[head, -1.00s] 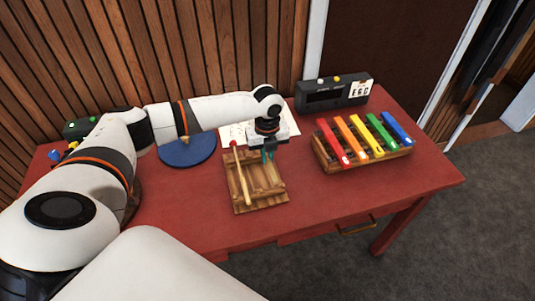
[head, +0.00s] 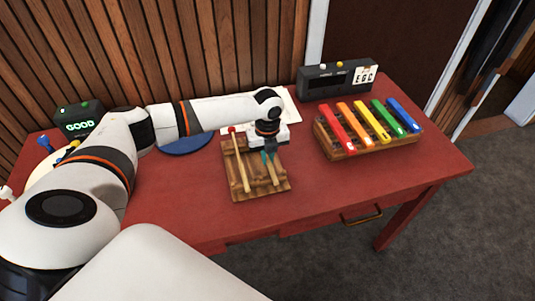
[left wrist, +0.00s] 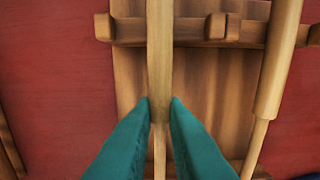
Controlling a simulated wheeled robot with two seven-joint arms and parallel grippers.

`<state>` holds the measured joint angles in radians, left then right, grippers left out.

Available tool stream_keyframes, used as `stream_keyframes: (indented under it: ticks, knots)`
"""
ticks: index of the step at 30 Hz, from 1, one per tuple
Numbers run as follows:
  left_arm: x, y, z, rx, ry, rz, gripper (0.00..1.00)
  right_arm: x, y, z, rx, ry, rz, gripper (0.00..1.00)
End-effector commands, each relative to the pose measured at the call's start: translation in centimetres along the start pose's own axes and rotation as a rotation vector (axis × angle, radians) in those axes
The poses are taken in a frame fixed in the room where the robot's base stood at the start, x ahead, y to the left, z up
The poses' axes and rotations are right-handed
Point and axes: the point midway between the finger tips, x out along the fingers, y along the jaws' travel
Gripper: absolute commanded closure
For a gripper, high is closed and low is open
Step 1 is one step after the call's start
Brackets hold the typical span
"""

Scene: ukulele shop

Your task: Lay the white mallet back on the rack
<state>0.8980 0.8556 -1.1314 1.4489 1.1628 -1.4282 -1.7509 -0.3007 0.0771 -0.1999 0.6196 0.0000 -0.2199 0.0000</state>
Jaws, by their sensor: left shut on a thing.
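The wooden rack (head: 232,188) lies on the red table. A red-headed mallet (head: 240,170) lies along its left side; its handle also shows on the right of the left wrist view (left wrist: 278,70). My left gripper (head: 268,157) is over the rack's right half, with its teal fingers (left wrist: 159,105) shut on a pale wooden mallet handle (left wrist: 160,55). That handle also shows in the head view (head: 273,174), low over the rack and lined up along it. Its head is hidden, so I cannot see its colour. I cannot tell whether it rests on the bars. My right gripper is not in view.
A xylophone with coloured bars (head: 370,143) stands to the right, a dark box with cards (head: 330,84) behind it. A white sheet (head: 292,110) and a blue disc (head: 187,146) lie behind the rack. A box reading "GOOD" (head: 80,124) is at back left. The table front is clear.

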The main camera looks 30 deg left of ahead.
Motion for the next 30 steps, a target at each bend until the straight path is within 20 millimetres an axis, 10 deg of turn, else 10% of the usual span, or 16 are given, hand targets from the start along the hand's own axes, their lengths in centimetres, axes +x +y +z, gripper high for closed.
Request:
stream_keyframes:
  ticks: [2, 3, 7, 19, 30]
  knots:
    - [0.0, 0.0, 0.0, 0.000, 0.000, 0.000, 1.00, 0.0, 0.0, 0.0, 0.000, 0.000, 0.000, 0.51]
    - [0.0, 0.0, 0.0, 0.000, 0.000, 0.000, 0.81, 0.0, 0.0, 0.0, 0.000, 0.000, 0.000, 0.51]
    - [0.0, 0.0, 0.0, 0.000, 0.000, 0.000, 0.62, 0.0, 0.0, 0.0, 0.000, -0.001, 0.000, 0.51]
    - [-1.1, 0.1, 0.0, 0.001, 0.000, 0.001, 0.62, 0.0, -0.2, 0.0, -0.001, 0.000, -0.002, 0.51]
    - [-8.5, 0.1, -0.1, 0.001, 0.002, 0.004, 0.62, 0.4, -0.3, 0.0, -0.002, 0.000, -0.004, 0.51]
